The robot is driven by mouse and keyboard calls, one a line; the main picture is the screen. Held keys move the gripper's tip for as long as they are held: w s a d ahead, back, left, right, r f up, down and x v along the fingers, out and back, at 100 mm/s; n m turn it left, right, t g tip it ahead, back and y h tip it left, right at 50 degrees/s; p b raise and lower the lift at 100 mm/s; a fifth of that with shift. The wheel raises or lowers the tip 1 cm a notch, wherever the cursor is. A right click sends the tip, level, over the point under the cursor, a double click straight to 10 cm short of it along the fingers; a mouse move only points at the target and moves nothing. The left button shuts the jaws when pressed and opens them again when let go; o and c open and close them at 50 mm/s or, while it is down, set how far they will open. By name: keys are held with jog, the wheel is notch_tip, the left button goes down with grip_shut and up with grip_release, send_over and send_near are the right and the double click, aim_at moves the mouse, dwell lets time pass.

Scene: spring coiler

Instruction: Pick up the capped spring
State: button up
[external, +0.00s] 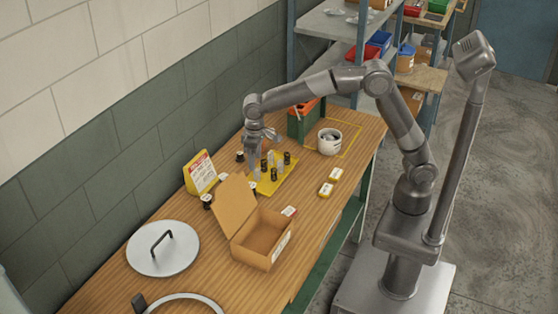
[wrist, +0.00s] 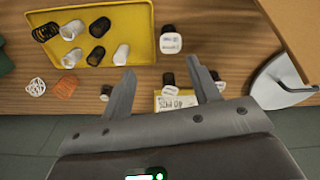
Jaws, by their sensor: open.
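One is an open black coil (wrist: 45,32); others include a black piece (wrist: 96,56) and a white piece (wrist: 121,54). I cannot tell which piece is the capped spring. My gripper (wrist: 161,64) is open and empty, with its fingers pointing past the tray's edge. In the external view my gripper (external: 256,150) is over the tray's far left end and partly hides it.
Small black pieces with white labels (wrist: 171,40) stand beside the tray. A yellow sign (external: 200,172), an open cardboard box (external: 262,240) and a round metal lid (external: 163,248) are nearer.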

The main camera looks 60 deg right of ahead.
jog(key=a+f, duration=0.2)
send_over(251, 185)
notch_tip(251, 185, down, 4)
jog(key=shift+s+a+f, duration=0.15)
jog(key=shift+f, duration=3.2)
jog(key=shift+c, duration=0.3)
jog(key=c, duration=1)
jog(key=shift+r, duration=0.1)
